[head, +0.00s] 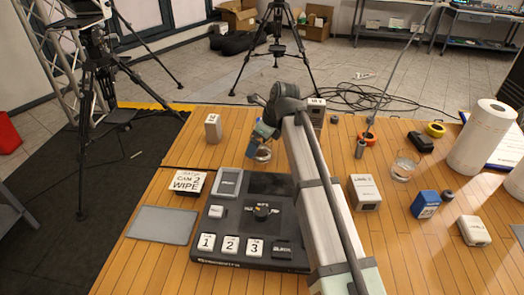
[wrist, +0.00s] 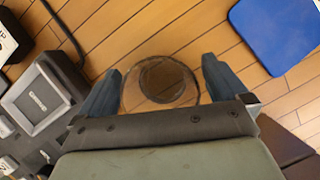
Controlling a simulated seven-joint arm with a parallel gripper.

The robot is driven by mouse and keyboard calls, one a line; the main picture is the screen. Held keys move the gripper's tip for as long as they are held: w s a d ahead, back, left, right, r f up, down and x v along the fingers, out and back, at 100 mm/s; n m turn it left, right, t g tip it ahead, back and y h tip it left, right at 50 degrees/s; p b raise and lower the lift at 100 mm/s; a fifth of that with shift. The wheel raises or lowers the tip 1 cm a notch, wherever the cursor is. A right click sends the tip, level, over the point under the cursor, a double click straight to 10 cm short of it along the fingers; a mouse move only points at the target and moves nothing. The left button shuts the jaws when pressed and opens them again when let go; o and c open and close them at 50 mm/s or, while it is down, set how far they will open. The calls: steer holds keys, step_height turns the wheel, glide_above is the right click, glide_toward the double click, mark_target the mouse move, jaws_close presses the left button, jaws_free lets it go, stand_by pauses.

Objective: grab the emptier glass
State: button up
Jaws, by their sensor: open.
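One clear glass (head: 263,155) stands on the wooden table behind the black control panel, partly hidden by my gripper (head: 258,141) in the head view. In the wrist view this glass (wrist: 160,82) sits between the two blue-grey fingers of my gripper (wrist: 161,70), with a gap on each side. My gripper is open. The inside of the glass looks brownish and dark at the bottom; I cannot tell its fill level. A second clear glass (head: 404,166) stands at the right of the table, away from my gripper; its level is also hard to read.
The control panel (head: 225,250) with labelled buttons lies in front of the nearer glass. A blue flat thing (wrist: 276,36) lies at upper right in the wrist view. A white box (head: 364,192), a blue box (head: 425,204) and a paper roll (head: 482,138) stand at right.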

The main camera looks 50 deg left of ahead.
steer(key=shift+c, duration=0.2)
steer(key=c, duration=1.2)
steer(key=shift+r, duration=0.15)
steer(key=shift+c, duration=0.2)
step_height(320, 180, up, 10)
steer(key=shift+f, duration=0.25)
